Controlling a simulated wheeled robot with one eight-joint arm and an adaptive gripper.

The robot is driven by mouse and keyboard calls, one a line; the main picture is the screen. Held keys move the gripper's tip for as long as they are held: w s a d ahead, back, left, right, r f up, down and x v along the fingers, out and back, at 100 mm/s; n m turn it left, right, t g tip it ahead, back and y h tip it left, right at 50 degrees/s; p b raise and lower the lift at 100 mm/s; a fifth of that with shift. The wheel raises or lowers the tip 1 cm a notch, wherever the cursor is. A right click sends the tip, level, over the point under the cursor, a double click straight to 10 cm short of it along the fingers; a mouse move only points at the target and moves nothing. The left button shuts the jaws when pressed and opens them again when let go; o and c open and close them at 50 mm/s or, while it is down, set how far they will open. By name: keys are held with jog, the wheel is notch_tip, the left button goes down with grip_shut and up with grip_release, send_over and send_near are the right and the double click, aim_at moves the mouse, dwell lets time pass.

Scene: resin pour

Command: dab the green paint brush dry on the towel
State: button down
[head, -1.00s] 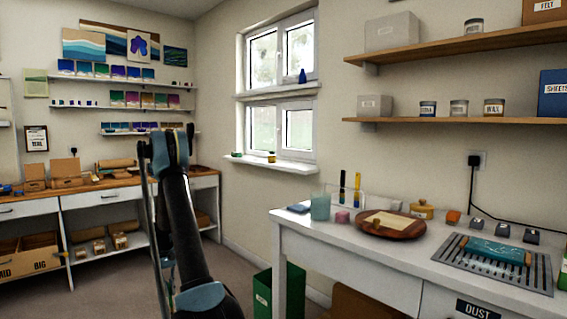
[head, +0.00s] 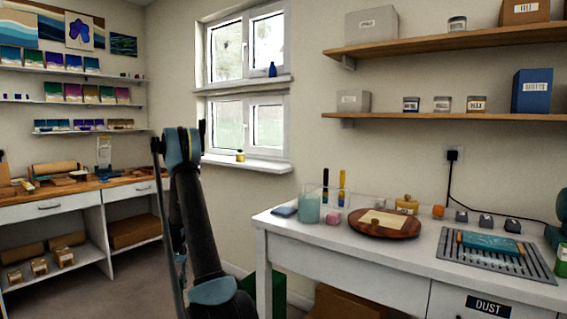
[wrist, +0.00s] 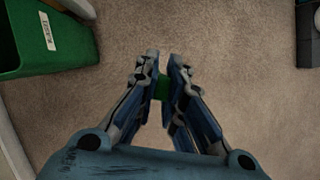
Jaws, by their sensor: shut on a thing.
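In the wrist view my gripper (wrist: 163,82) points down over the carpet, its fingers closed on a small green piece (wrist: 162,87). This fits the green paint brush, but its bristles are hidden or too small to tell. In the head view my raised arm shows left of the white table, and I cannot make out the brush there. No towel is plain to see. A small flat blue pad (head: 284,211) lies at the table's left end, and I cannot tell whether it is cloth.
A green bin (wrist: 55,40) stands beside my gripper. Carpet below is clear.

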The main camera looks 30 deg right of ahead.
jog(key=shift+w, duration=0.1)
jog(key=w+d+r+m+t+y, duration=0.3)
jog(key=d+r+m, duration=1.2)
jog(key=d+r, duration=1.15)
jog(key=s+d+r+m+t, duration=0.2)
jog(key=s+d+r+m, duration=0.25)
jog(key=r, duration=0.35)
jog(key=s+d+r+m+t, duration=0.1)
jog(key=s+d+r+m, duration=0.4)
jog(key=r, duration=0.4)
jog(key=s+d+r+m+t, duration=0.2)
jog(key=s+d+r+m, duration=0.15)
jog(key=s+r, duration=0.35)
jog(key=s+d+f+m+t+h, duration=0.1)
jog(key=s+f+m, duration=0.2)
jog(key=s+f, duration=0.1)
jog(key=shift+f+m, duration=0.2)
jog(key=shift+m, duration=0.1)
jog(key=shift+s+f, duration=0.1)
jog(key=shift+f, duration=0.45)
jog(key=shift+r, duration=0.1)
